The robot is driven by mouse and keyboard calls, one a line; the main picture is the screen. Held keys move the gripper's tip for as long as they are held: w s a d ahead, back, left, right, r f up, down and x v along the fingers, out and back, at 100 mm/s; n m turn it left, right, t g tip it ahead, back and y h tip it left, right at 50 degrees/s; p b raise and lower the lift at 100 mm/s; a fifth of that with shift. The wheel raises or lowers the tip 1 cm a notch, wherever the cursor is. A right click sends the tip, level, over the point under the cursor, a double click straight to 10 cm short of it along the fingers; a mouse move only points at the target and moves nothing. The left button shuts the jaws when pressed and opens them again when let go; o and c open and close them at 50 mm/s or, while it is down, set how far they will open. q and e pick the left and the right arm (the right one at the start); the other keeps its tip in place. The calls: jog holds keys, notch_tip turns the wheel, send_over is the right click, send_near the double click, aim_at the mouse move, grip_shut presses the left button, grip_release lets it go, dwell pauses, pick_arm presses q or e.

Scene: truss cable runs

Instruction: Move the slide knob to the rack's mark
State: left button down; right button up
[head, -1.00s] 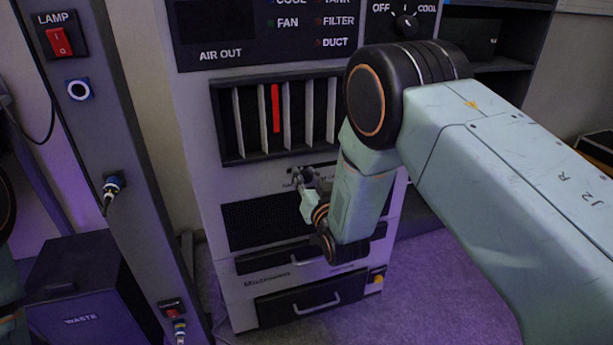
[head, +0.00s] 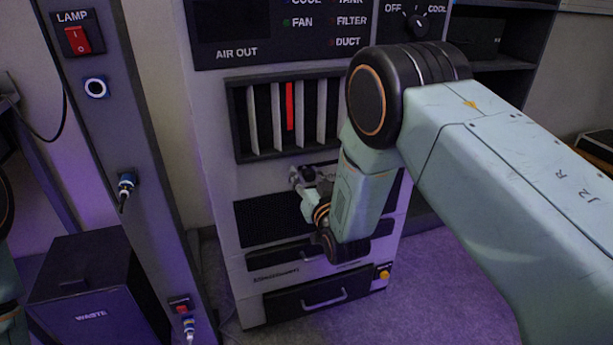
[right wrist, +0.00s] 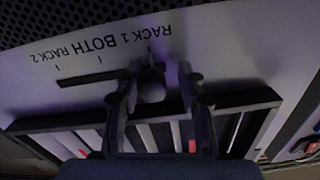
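The slide knob (right wrist: 152,91) is a small rounded grey knob on the pale cabinet face, between the two fingers of my right gripper (right wrist: 158,76) in the right wrist view. The left-hand finger is close beside it; a gap shows at the other finger, so the gripper looks open around it. Contact cannot be told. The dark slot (right wrist: 85,78) runs left from the knob. The upside-down labels RACK 1 (right wrist: 150,37), BOTH and RACK 2 (right wrist: 48,53) lie along it; the knob is at the RACK 1 end. In the head view the right gripper is small and partly hidden. My left gripper is out of view.
A slatted vent (head: 270,118) with a red strip is above the knob in the head view. A dark grille (head: 268,222) is below it. A grey post (head: 110,145) with a lamp switch and a waste bin (head: 92,290) stand left of the cabinet.

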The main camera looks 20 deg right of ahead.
jog(key=shift+o, duration=0.6)
jog(key=shift+d, duration=0.2)
jog(key=shift+s, duration=0.35)
jog(key=s, duration=1.1)
jog(key=shift+s+d, duration=0.15)
jog(key=shift+d, duration=0.1)
